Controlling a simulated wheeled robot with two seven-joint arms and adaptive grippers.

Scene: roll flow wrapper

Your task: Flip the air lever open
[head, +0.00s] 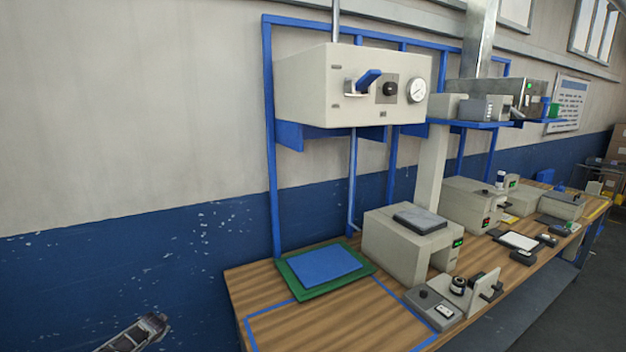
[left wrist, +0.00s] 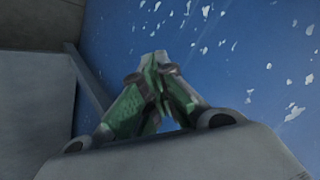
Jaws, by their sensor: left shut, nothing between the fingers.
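The air lever (head: 369,79) is a blue handle on the front of a cream box (head: 310,88), which is mounted on a blue frame on the wall. The lever slants up to the right from its metal bracket. A black knob (head: 390,89) and a round white gauge (head: 416,90) are to its right. My left gripper (head: 155,325) is low at the left in the head view, far below and left of the lever. In the left wrist view its green fingers (left wrist: 158,60) meet at the tips, with nothing between them. My right gripper is not in view.
Below the box is a wooden bench (head: 245,285) with a green mat (head: 295,285) and a blue pad (head: 325,264). A cream machine (head: 390,245) and several devices stand along it to the right. The wall (head: 130,120) left of the frame is clear.

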